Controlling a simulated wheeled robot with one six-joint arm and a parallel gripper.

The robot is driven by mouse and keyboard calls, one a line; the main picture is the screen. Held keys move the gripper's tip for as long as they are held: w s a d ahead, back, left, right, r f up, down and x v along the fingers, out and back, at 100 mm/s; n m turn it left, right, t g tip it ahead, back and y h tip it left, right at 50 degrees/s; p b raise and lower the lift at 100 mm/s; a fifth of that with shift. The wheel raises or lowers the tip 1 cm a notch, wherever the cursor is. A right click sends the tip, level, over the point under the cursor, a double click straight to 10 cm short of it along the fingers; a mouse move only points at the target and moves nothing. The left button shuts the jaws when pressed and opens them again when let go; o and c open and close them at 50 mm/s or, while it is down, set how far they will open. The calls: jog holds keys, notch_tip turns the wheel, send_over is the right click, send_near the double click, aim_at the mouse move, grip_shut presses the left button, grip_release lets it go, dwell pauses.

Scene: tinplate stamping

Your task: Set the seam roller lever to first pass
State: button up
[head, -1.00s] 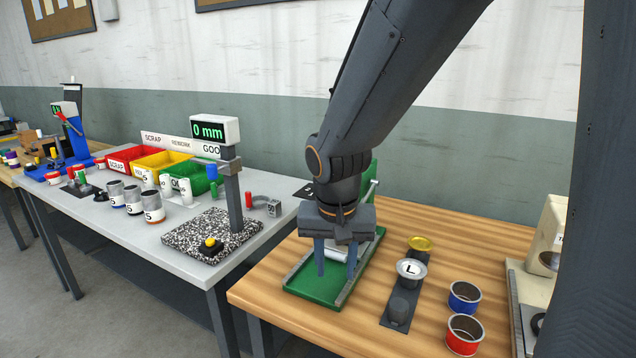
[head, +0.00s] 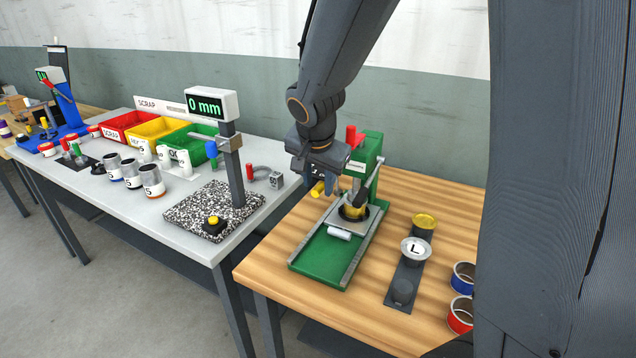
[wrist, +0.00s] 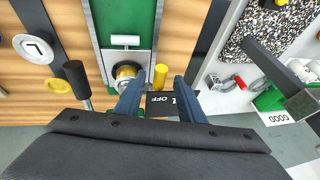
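The green seaming machine (head: 367,150) stands at the back of the wooden bench, with a gold-coloured can (head: 353,211) under its head. A yellow lever handle (head: 317,188) is at its left side; in the wrist view the yellow handle (wrist: 160,76) stands just ahead of and between my fingertips. A dark plate (wrist: 165,103) reading OFF lies below it, partly hidden by my fingers. My gripper (wrist: 158,88) is open, its two blue fingers apart with nothing clamped. In the head view my gripper (head: 320,174) hangs at the machine's left. The lever's base and exact setting are hidden.
A black-handled lever (wrist: 76,75) stands on the machine's other side. A red knob (head: 352,136) is on top. A dark strip (head: 401,292) with the L disc (head: 415,251) lies to the right. The gauge post (head: 235,170) stands on the grey table at left.

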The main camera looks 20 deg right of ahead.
jog(key=shift+w+f, duration=0.25)
jog(key=shift+f, duration=0.3)
grip_shut()
